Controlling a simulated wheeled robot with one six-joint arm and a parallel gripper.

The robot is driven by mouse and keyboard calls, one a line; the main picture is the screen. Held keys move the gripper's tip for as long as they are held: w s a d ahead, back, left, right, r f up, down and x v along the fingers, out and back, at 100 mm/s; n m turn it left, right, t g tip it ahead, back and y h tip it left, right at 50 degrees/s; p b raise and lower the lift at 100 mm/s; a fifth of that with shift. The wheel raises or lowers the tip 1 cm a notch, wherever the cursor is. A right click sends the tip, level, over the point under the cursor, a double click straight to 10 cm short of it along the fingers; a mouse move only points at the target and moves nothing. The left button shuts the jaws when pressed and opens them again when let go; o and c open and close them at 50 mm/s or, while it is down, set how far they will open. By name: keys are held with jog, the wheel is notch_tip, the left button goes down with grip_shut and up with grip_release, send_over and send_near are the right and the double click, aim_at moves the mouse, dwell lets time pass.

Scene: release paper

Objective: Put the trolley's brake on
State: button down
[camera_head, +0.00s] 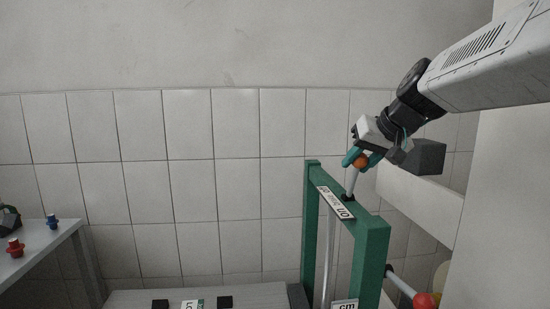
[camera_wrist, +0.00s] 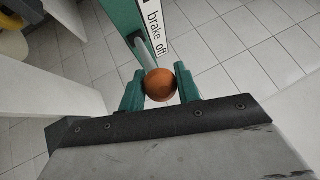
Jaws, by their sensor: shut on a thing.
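The trolley's green frame (camera_head: 373,240) stands in the lower middle right of the head view. A brake lever (camera_head: 351,184) with an orange ball knob (camera_head: 361,160) rises from its top bar, tilted slightly right going up. My gripper (camera_head: 359,157) is shut on the knob, which also shows between the teal fingers in the wrist view (camera_wrist: 160,84). A white label (camera_wrist: 154,28) reading "brake off" is on the frame beside the lever in the wrist view. Labels on the top bar (camera_head: 335,203) are small and tilted in the head view.
A red knob (camera_head: 425,300) on a rod sticks out at the frame's lower right. A white side table (camera_head: 45,245) at the left holds red (camera_head: 15,248) and blue (camera_head: 52,222) items. A tiled wall (camera_head: 230,150) is behind. A pale panel stands at the right.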

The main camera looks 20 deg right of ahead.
jog(key=shift+f, duration=0.25)
jog(key=c, duration=1)
grip_release()
jog(key=shift+r, duration=0.1)
jog(key=shift+r, duration=0.1)
jog(key=v, duration=0.7)
jog(key=shift+s+d+r, duration=0.1)
jog(key=shift+s+r, duration=0.15)
jog(key=s+a+f+n+g, duration=0.1)
jog(key=s+a+f+g, duration=0.1)
jog(key=s+a+f, duration=0.2)
jog(key=s+a+f+n+g+h, duration=0.1)
jog(key=s+a+f+g, duration=0.1)
jog(key=s+a+f, duration=0.3)
jog(key=s+a+f+n+g, duration=0.1)
jog(key=s+a+f+g, duration=0.2)
jog(key=s+f, duration=0.5)
jog(key=shift+s+a+f+n, duration=0.15)
jog(key=shift+a+f, duration=0.15)
jog(key=shift+f, duration=0.5)
jog(key=shift+s+a+f+n, duration=0.1)
jog(key=shift+a+f, duration=0.2)
jog(key=shift+f, duration=0.55)
jog(key=shift+s+a+f+n, duration=0.15)
jog(key=shift+a+f, duration=0.15)
jog(key=shift+f, duration=0.5)
